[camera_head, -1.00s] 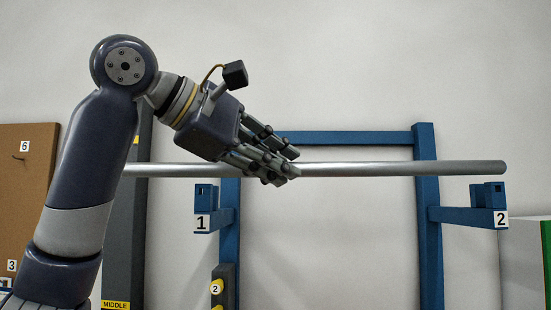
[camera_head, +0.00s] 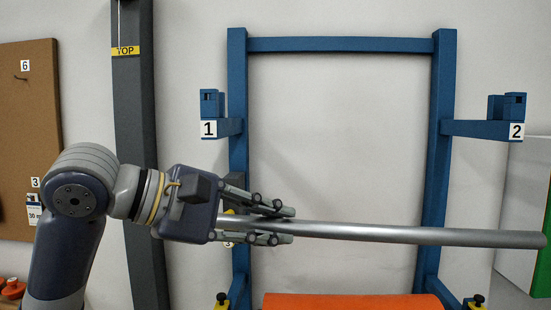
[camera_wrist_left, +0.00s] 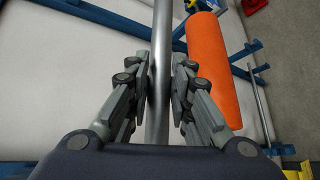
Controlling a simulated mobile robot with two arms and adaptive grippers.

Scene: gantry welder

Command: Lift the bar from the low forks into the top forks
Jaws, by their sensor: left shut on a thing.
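The grey metal bar (camera_head: 400,234) is between the fingers of my left gripper (camera_head: 288,225), which is shut on it. It reaches out to the right, dipping slightly. Its left part is hidden behind the gripper and arm. In the left wrist view the bar (camera_wrist_left: 162,60) runs between both sets of fingers. The blue top fork marked 1 (camera_head: 212,104) and the one marked 2 (camera_head: 513,106) stand empty on arms of the blue rack (camera_head: 438,140). In the picture the bar lies below both forks. My right gripper is not in view.
An orange cylinder (camera_head: 350,301) lies low in front of the rack; it also shows in the left wrist view (camera_wrist_left: 212,75). A dark grey post with a TOP label (camera_head: 136,160) stands left of the rack. A brown pegboard (camera_head: 30,130) is at far left, a white-green panel (camera_head: 525,210) at right.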

